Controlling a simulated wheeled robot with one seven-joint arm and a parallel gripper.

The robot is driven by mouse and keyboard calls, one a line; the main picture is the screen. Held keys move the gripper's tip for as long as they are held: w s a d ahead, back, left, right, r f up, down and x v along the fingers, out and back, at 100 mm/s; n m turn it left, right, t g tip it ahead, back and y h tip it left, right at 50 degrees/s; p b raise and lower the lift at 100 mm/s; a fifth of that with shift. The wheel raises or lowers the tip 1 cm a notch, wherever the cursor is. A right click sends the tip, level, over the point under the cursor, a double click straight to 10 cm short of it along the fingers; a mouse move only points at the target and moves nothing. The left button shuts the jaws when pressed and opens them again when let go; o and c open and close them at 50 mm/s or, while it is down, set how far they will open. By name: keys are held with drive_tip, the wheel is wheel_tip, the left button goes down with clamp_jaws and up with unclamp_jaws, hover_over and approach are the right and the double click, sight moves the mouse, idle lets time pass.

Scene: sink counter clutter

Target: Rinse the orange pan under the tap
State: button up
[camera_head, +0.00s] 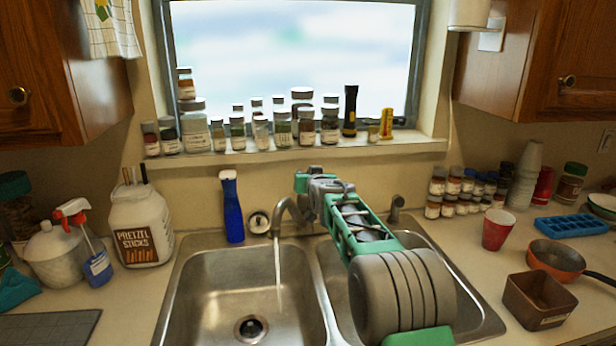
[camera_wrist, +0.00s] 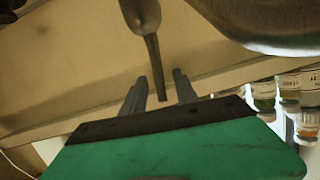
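The orange pan (camera_head: 556,260) sits on the counter to the right of the sink, its dark handle pointing to the right edge. The tap (camera_head: 286,212) stands behind the double sink, and a thin stream of water (camera_head: 278,262) runs from it into the left basin (camera_head: 205,285). My gripper (camera_head: 306,182) is up by the tap, far from the pan. In the wrist view my gripper (camera_wrist: 163,88) has its two fingers apart, with a tapered metal lever (camera_wrist: 151,50) reaching toward the gap between them. I cannot tell whether they touch. The pan is not in the wrist view.
A brown square container (camera_head: 540,300) stands in front of the pan, and a red cup (camera_head: 497,230) and a blue ice tray (camera_head: 570,226) are nearby. A blue bottle (camera_head: 231,205) stands left of the tap. Jars line the sill (camera_head: 290,150). My arm crosses the right basin.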

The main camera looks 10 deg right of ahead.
drive_tip(key=b+v, duration=0.2)
drive_tip(key=v, duration=0.5)
drive_tip(key=shift+s, duration=0.3)
